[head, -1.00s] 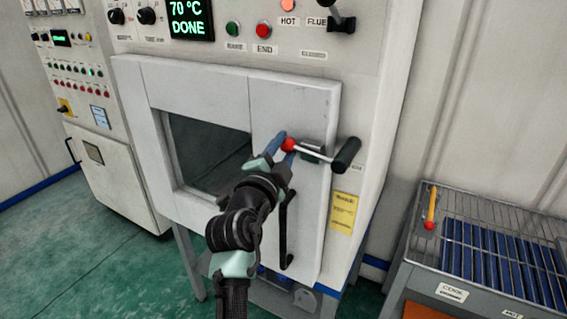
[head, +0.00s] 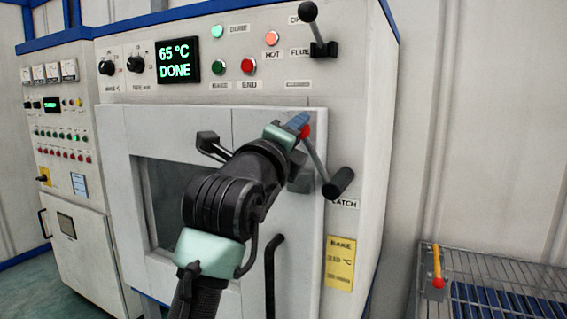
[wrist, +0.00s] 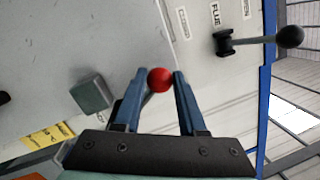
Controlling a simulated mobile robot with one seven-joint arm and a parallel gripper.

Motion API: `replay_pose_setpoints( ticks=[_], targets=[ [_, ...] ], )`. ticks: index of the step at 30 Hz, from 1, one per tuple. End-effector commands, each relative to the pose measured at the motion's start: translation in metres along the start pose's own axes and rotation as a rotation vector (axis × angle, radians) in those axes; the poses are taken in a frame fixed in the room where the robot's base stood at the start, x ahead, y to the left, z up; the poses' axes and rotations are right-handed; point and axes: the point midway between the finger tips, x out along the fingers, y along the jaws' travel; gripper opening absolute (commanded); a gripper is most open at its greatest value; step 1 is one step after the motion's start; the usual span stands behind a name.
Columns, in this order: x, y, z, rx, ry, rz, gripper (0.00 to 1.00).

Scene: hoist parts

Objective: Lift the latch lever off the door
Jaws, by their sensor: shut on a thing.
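The latch lever (head: 315,157) is a grey bar with a red ball knob (head: 304,131) at its free end and a black pivot (head: 340,183) on the oven frame, beside the LATCH label. It slants up and left from the pivot, and its knob shows in front of the upper right part of the white door (head: 222,118). My gripper (head: 300,125) is shut on the red knob. In the wrist view the knob (wrist: 159,79) sits between the two blue fingertips. A grey catch block (wrist: 92,93) on the door is apart from the knob; the bar is mostly hidden there.
Above the door are the flue lever (head: 317,30), the red END button (head: 249,66) and a display (head: 178,60) reading 65 °C DONE. A black door handle (head: 270,275) hangs below my arm. A wire rack (head: 500,275) stands at lower right.

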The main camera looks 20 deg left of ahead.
Motion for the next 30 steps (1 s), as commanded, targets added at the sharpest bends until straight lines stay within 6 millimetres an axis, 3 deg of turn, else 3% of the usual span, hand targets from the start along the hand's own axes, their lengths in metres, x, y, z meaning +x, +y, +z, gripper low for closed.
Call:
replay_pose_setpoints(
  ticks=[15,30],
  targets=[
    [-0.002,-0.033,-0.034,0.412,0.048,-0.068,0.00],
    [-0.003,-0.041,-0.048,0.547,0.065,-0.092,0.00]
  ],
)
